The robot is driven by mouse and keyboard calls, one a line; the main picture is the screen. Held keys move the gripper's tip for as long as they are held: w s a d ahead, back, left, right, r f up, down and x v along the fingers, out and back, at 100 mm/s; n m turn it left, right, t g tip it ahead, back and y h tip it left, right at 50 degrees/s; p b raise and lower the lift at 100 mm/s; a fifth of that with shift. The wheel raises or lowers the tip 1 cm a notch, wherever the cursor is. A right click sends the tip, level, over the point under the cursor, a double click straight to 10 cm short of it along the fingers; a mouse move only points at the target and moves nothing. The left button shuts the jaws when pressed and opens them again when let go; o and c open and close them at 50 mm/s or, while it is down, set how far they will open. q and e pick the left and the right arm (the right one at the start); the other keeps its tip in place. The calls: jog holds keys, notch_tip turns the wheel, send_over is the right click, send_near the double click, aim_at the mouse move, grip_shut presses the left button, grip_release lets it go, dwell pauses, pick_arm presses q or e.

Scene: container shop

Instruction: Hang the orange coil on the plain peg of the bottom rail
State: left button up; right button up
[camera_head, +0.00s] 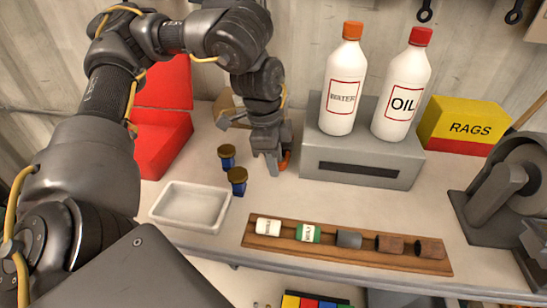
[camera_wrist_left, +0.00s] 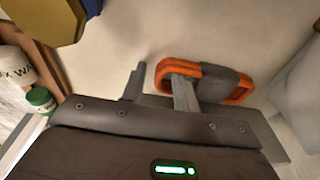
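The orange coil, an orange loop with a dark grey band, shows in the left wrist view (camera_wrist_left: 238,93). In the head view only a small orange part of the coil (camera_head: 286,158) shows at the right side of the fingers.
Two blue jars (camera_head: 238,181) and a white tray (camera_head: 170,221) stand left of the gripper. A wooden rack (camera_head: 262,241) of small containers lies in front. Bottles stand on a grey block (camera_head: 330,165). A yellow rags box (camera_head: 465,125) and dark machine (camera_head: 500,205) are right.

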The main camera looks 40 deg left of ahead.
pick_arm(q)
jog(key=shift+r, duration=0.1)
notch_tip(320, 180, up, 12)
jog(key=s+a, duration=0.1)
jog(key=shift+s+a, duration=0.15)
jog(key=shift+a, duration=0.05)
dwell(0.3)
